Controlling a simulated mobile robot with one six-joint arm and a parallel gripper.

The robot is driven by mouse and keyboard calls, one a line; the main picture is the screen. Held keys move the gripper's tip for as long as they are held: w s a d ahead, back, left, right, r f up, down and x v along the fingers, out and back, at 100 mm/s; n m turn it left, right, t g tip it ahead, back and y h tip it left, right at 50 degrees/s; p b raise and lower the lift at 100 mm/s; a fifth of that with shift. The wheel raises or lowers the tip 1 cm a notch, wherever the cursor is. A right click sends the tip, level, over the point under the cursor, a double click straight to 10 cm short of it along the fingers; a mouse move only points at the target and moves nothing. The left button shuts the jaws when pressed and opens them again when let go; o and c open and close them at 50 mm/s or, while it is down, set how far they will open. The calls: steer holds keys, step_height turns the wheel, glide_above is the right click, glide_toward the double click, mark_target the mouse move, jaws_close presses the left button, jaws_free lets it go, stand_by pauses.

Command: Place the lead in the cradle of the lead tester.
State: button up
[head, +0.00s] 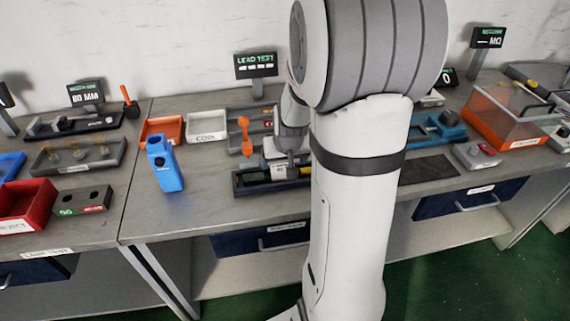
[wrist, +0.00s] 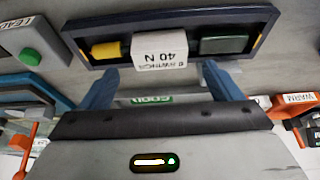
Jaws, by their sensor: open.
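My gripper (wrist: 160,70) is open, its two blue-grey fingers apart. In the wrist view, a white block (wrist: 158,48) marked "40 N" shows between and just beyond the fingertips, in a dark tray-like fixture (wrist: 225,20). A yellow piece (wrist: 106,49) and a dark green piece (wrist: 225,44) flank the block. In the head view, my gripper (head: 290,168) is low over this fixture (head: 242,187), in front of the "LEAD TEST" display (head: 257,65). I cannot pick out the lead or cradle for certain. My arm hides part of the bench.
A blue upright device (head: 164,165) stands left of the fixture. An orange tray (head: 162,131) and a white tray (head: 207,126) lie behind it. A teal device (head: 437,128) and a red-button box (head: 477,155) are right of my arm. Bare bench shows along the front.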

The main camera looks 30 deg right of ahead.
steer(key=d+v, duration=0.1)
steer(key=v, duration=0.7)
steer(key=s+a+r+n+g+y, duration=0.1)
steer(key=s+a+r+n+g, duration=0.1)
steer(key=s+a, duration=1.1)
steer(key=shift+s+a+r+n, duration=0.3)
steer(key=shift+s+r+n, duration=0.3)
steer(key=shift+s, duration=0.3)
